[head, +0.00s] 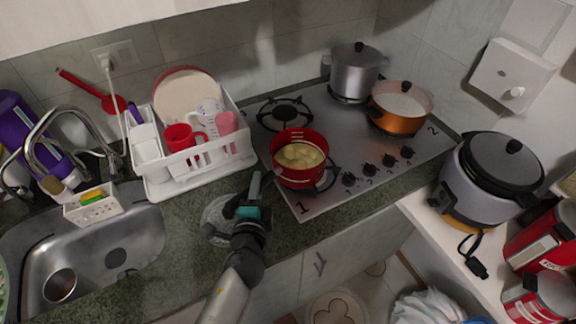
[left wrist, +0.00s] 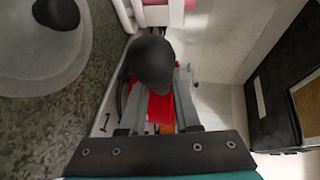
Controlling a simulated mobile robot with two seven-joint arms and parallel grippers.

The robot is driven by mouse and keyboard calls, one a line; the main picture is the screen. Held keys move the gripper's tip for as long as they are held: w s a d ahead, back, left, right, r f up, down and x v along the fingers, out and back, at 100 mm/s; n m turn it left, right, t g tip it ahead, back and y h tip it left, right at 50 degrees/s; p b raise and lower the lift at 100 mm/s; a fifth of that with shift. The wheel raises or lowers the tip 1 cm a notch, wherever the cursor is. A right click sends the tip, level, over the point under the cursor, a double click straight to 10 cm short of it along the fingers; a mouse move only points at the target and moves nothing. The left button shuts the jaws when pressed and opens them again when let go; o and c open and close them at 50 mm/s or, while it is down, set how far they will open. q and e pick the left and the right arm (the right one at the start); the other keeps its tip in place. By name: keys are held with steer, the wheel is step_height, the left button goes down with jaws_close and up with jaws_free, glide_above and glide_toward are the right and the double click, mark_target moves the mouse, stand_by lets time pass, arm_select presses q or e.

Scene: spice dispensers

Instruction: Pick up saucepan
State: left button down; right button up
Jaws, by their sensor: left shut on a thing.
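The red saucepan (head: 299,176) stands on the front left burner of the stovetop and holds pale yellow pieces, probably potatoes. My left gripper (head: 255,184) is at the saucepan's left side, above the counter edge. In the left wrist view my left gripper (left wrist: 157,98) is shut on a dark rounded handle (left wrist: 152,62). Red shows behind the handle (left wrist: 160,107) between the fingers, so it appears to be the saucepan's handle. In the head view the gripper hides the handle. My right gripper is in neither view.
A glass lid (head: 214,217) with a dark knob lies on the counter beside my left gripper. A dish rack (head: 190,175) stands left of the stovetop (head: 345,140). A copper pot (head: 398,118) and a lidded steel pot (head: 354,75) occupy other burners.

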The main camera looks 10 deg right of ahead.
arm_select(q)
steer(key=shift+r, duration=0.35)
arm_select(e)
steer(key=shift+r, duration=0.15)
